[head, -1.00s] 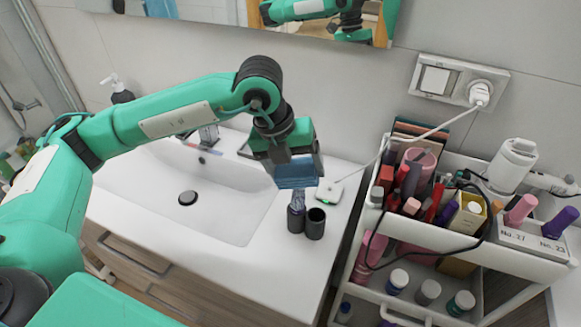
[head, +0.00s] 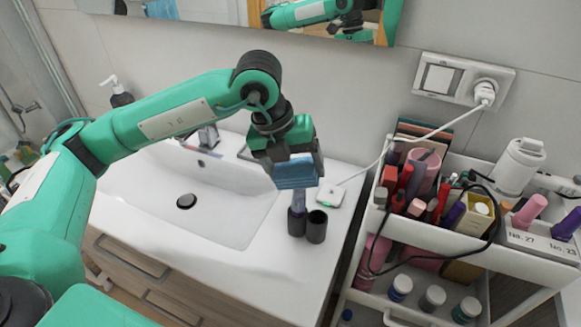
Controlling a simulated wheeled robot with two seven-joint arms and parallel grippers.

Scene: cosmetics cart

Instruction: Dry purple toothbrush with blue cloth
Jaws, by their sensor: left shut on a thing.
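My left gripper (head: 292,160) is shut on the blue cloth (head: 296,174), which hangs folded between its fingers above the right end of the sink counter. Just below the cloth, a greyish-purple upright piece (head: 298,200), apparently the purple toothbrush, stands in the left of two dark cups (head: 297,223). Its upper part is hidden by the cloth and gripper. I cannot tell whether the cloth touches it all around. The right dark cup (head: 316,228) looks empty. My right gripper is not in view.
The white sink (head: 215,215) lies left of the cups. A small white device (head: 331,194) with a green light sits behind them. A white cart (head: 450,238) full of cosmetics stands at the right. A charging cable (head: 405,146) runs from the wall outlet.

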